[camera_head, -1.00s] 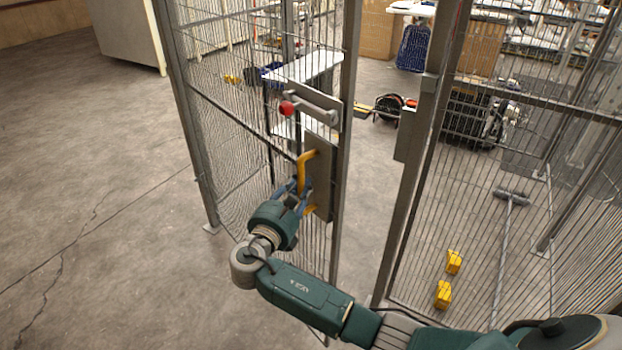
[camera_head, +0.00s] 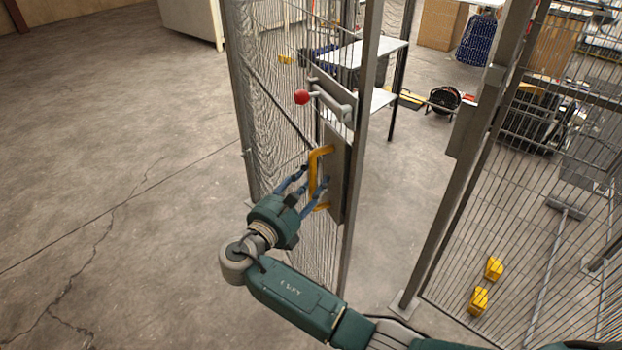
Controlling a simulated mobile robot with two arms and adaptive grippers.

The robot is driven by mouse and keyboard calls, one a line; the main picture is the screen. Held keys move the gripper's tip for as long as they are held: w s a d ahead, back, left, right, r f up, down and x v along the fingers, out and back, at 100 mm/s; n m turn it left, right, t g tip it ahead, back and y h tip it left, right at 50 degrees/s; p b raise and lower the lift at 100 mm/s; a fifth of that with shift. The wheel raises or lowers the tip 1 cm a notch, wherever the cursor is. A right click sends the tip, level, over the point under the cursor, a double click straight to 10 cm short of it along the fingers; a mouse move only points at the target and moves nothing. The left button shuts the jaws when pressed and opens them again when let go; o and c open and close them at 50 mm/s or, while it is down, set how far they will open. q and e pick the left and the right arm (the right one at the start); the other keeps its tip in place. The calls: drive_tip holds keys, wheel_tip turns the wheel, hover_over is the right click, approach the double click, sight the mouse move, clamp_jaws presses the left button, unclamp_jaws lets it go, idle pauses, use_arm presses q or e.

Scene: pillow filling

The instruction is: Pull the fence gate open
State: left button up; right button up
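The fence gate (camera_head: 284,135) is a wire mesh panel in a grey metal frame, seen at a steep angle. It stands open, with a clear gap between its edge post and the fixed fence post (camera_head: 468,135). A yellow handle (camera_head: 314,172) sits on a grey plate on the gate, below a latch lever with a red knob (camera_head: 301,97). My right gripper (camera_head: 309,186) is at the handle, its blue fingers on either side of the bar and appearing closed on it. The exact finger contact is partly hidden. My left gripper is not in view.
Fixed mesh fence (camera_head: 545,190) stands on the right, with yellow blocks (camera_head: 479,300) and a grey T-shaped bar (camera_head: 550,255) behind it. A white table (camera_head: 360,54) and a black reel (camera_head: 444,100) are beyond the gate. The concrete floor at left is clear.

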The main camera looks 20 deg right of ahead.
drive_tip(key=v, duration=0.7)
drive_tip(key=shift+s+a, duration=0.2)
drive_tip(key=shift+a, duration=0.05)
